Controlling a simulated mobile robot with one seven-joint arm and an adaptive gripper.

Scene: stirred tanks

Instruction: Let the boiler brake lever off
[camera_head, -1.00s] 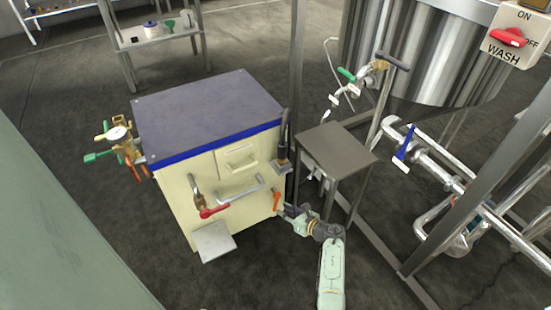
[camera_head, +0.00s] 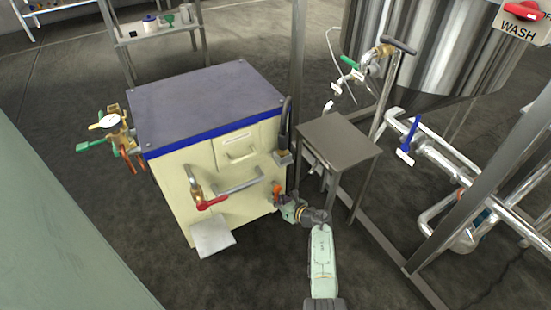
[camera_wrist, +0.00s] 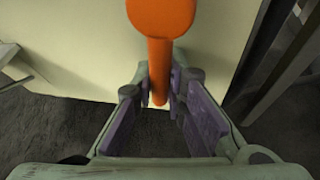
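The boiler is a cream box (camera_head: 180,170) with a dark top and blue trim. An orange lever (camera_head: 277,190) sits low at the right of its front; in the wrist view its round knob and shaft (camera_wrist: 160,70) stand out large. I cannot tell for sure that it is the brake lever. A dark upright handle (camera_head: 285,125) is at the box's right edge. My gripper (camera_head: 281,201) is at the orange lever. In the wrist view my gripper (camera_wrist: 161,92) has its purple-padded fingers apart, one on each side of the shaft. Contact is hard to see.
A red-handled valve (camera_head: 212,202) and a grey bar handle (camera_head: 238,185) are left of my gripper. A small metal table (camera_head: 340,135) stands close on the right. A pale plate (camera_head: 212,238) juts out low in front. Floor in front is clear.

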